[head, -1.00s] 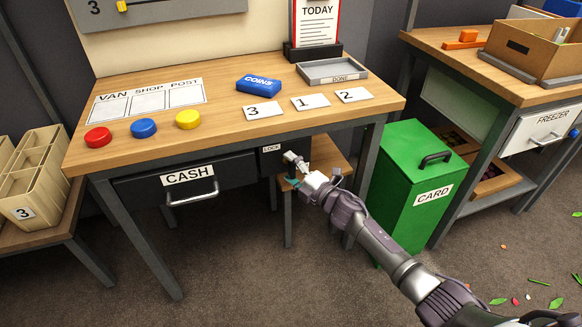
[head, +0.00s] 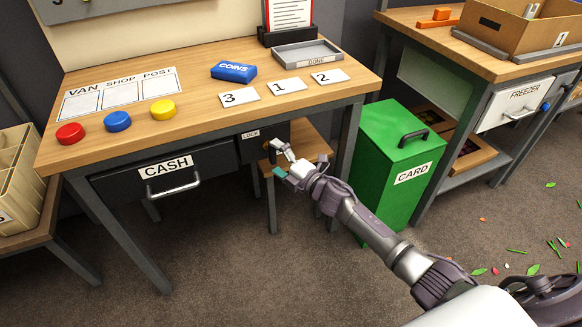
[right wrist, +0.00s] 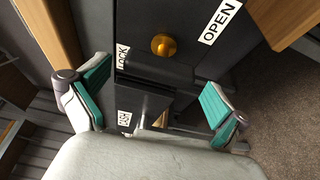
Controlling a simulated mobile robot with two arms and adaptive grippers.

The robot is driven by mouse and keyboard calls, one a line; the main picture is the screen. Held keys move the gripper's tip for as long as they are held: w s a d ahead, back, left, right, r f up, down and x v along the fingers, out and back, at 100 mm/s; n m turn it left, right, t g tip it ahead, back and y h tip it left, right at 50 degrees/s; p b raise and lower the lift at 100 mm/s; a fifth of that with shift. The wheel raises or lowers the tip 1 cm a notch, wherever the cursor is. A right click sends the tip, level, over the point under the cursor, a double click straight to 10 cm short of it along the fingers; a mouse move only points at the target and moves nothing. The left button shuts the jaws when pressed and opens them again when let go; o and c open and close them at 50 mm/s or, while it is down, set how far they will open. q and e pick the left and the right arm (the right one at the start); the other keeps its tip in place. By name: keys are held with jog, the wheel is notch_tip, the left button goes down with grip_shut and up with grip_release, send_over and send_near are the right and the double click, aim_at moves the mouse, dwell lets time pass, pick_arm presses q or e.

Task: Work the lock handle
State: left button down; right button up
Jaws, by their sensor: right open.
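The lock is a dark panel beside the cash drawer under the table, with a small LOCK label (head: 250,134). In the right wrist view a round brass knob (right wrist: 163,45) sits on this dark panel, between the LOCK label (right wrist: 122,57) and the OPEN label (right wrist: 220,22). My right gripper (head: 278,160) is just in front of the lock. In the right wrist view its teal-padded fingers (right wrist: 160,97) are wide apart with nothing between them, and the knob lies ahead, apart from both fingers. My left gripper is not in view.
The cash drawer (head: 215,163) with its bar handle (head: 173,187) is left of the lock. A wooden stool (head: 313,142) stands behind my gripper. The green CARD bin (head: 375,185) is close to the right of my arm.

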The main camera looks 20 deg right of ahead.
jog(key=v, duration=1)
